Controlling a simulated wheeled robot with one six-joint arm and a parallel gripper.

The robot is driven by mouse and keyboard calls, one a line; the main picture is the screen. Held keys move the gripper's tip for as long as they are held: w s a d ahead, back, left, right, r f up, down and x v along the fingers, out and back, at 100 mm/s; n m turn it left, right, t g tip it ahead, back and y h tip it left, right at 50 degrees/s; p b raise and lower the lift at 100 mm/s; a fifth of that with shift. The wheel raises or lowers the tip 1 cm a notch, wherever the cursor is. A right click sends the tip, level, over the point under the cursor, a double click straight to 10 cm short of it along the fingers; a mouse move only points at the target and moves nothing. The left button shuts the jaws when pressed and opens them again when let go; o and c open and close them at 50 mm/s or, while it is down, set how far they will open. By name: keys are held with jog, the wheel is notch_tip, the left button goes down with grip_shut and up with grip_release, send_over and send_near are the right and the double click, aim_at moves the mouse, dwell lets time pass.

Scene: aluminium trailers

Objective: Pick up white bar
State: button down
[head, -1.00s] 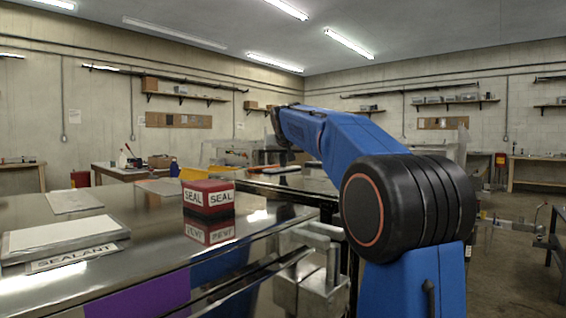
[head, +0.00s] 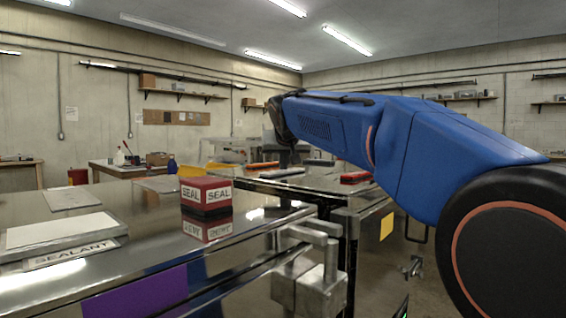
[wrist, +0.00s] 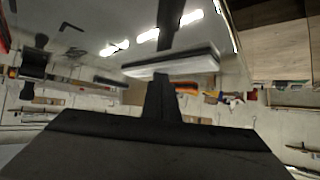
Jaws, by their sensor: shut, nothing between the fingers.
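A pale, whitish bar (head: 281,173) lies on the far metal table in the head view, left of the arm's end. In the wrist view, a white bar with a dark edge (wrist: 172,64) shows just beyond the tip of my gripper (wrist: 161,84). My gripper is a dark shape pointing up the picture from the bottom. It is shut and holds nothing. I cannot tell from this view whether it touches the bar. In the head view my gripper is mostly hidden behind the arm.
An orange bar (head: 262,165) and a red bar (head: 355,177) lie on the same far table (head: 335,190). On the nearer metal table stand a red SEAL box (head: 206,197) and a white SEALANT slab (head: 60,231). A metal latch block (head: 312,284) sits at the table corner.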

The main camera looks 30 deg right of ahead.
jog(key=s+a, duration=0.2)
jog(key=s, duration=0.2)
jog(key=s+a, duration=0.2)
jog(key=s, duration=0.2)
jog(key=s+a+f, duration=0.1)
jog(key=s+a, duration=0.1)
jog(key=s, duration=0.3)
jog(key=shift+s+a, duration=0.1)
jog(key=shift+r, duration=0.75)
